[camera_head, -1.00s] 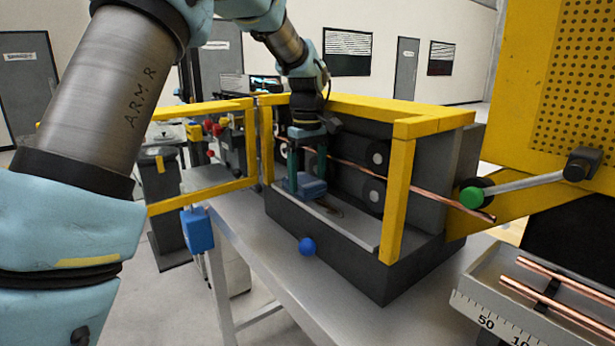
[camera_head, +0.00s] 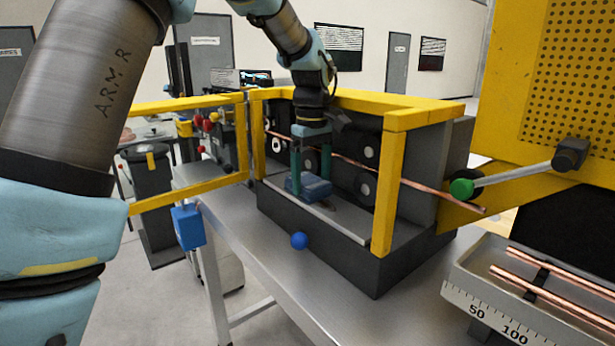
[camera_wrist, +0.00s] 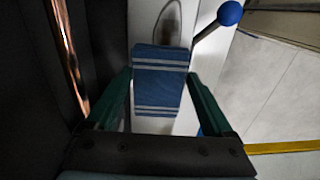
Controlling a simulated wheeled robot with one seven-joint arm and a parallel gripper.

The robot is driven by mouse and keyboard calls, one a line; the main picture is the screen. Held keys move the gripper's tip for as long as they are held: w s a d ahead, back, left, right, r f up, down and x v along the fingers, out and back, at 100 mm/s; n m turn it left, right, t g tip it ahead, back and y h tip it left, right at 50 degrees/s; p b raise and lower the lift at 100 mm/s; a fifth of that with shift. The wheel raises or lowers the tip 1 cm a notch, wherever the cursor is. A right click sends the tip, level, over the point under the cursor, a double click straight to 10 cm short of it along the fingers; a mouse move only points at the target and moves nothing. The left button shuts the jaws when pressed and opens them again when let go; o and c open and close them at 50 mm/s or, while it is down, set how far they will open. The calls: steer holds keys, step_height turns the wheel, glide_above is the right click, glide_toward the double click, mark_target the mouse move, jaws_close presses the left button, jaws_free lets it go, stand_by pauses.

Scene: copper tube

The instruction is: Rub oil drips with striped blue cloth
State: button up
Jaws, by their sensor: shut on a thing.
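The striped blue cloth (camera_head: 316,189) is a folded pad between the fingers of my gripper (camera_head: 309,180), low over the light ledge at the front of the machine. In the wrist view the cloth (camera_wrist: 160,80) shows pale stripes, and my gripper (camera_wrist: 160,88) is shut on it with a green finger at each side. The cloth appears to rest on the ledge, though its underside is hidden. A dark, smeared oval mark (camera_wrist: 171,20), likely an oil drip, shows on the pale surface just beyond the cloth. Any drips under the cloth are hidden.
A yellow frame (camera_head: 395,190) surrounds the opening, with black rollers (camera_head: 362,187) behind my gripper. A copper tube (camera_head: 420,186) runs through them and out to the right. A blue ball knob (camera_head: 299,241) sticks out in front. More copper tubes (camera_head: 545,295) lie at right.

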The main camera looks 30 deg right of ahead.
steer(key=shift+s+d+f, duration=0.1)
steer(key=shift+s+d, duration=0.25)
steer(key=shift+s, duration=1.4)
steer(key=shift+s+d+f, duration=0.1)
steer(key=shift+s+d, duration=0.25)
steer(key=shift+s, duration=1.4)
steer(key=shift+s+d, duration=0.35)
steer(key=shift+s, duration=1.4)
steer(key=shift+r, duration=0.1)
steer(key=shift+w+a+r+p, duration=0.15)
steer(key=shift+w+p, duration=0.25)
steer(key=shift+w, duration=0.4)
steer(key=shift+w+a+p, duration=0.15)
steer(key=shift+w+p, duration=0.25)
steer(key=shift+w, duration=0.4)
steer(key=shift+w+a+p, duration=0.25)
steer(key=shift+w+p, duration=0.1)
steer(key=shift+w, duration=0.8)
steer(key=shift+w+a+p, duration=0.2)
steer(key=shift+w+p, duration=0.1)
steer(key=shift+w, duration=0.85)
steer(key=shift+w+a+p, duration=0.25)
steer(key=shift+w+p, duration=0.2)
steer(key=shift+w, duration=0.8)
steer(key=shift+w+a+p, duration=0.25)
steer(key=shift+w+p, duration=0.25)
steer(key=shift+w, duration=0.75)
steer(key=shift+w+a+p, duration=0.25)
steer(key=shift+w+p, duration=0.2)
steer(key=shift+w, duration=0.8)
